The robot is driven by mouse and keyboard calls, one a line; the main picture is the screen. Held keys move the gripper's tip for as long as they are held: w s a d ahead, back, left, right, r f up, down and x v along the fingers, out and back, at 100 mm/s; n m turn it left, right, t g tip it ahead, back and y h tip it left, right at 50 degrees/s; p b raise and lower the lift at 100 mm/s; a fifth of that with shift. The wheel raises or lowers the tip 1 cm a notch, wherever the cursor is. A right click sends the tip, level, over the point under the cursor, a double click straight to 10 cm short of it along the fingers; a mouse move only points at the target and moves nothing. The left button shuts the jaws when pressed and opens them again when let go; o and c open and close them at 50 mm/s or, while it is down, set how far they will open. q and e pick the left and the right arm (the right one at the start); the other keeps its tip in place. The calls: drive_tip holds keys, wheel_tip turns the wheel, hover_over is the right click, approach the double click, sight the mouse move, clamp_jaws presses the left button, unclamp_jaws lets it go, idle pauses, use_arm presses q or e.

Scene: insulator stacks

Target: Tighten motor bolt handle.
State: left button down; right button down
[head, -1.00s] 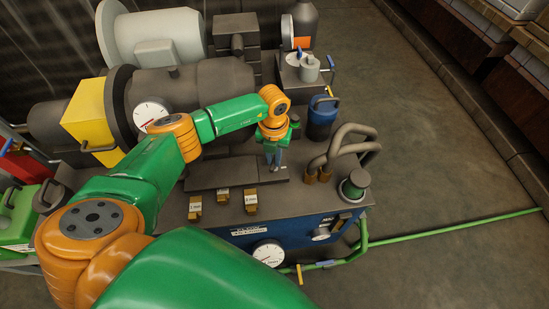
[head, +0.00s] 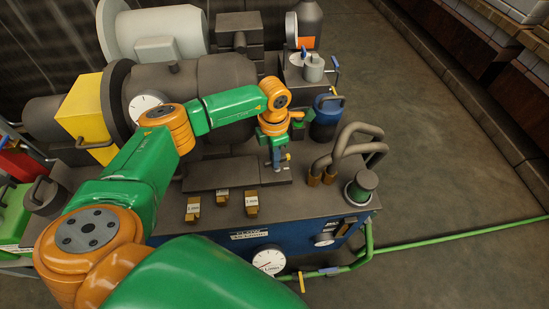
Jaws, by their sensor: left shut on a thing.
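My left arm, green and orange, reaches across the grey top of the blue machine bench (head: 270,210). My left gripper (head: 277,163) points down at the right end of a raised dark plate (head: 220,174), in front of the big grey motor (head: 190,85). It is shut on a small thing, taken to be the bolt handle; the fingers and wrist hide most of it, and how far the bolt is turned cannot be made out. My right gripper is not in view.
Small brass blocks with white labels (head: 251,204) stand in front of the plate. Bent grey pipes (head: 343,148) and a green-topped cylinder (head: 361,186) stand to the right. A blue canister (head: 326,120) is behind. Open floor lies to the right.

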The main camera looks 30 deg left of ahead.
use_arm(q)
drive_tip(key=shift+a+m+b, duration=0.1)
drive_tip(key=shift+m+b, duration=0.3)
drive_tip(key=shift+m, duration=1.2)
drive_tip(key=c, duration=0.9)
unclamp_jaws()
drive_tip(key=shift+w, duration=0.1)
wheel_tip(320, 180, up, 7)
drive_tip(key=shift+r, duration=0.1)
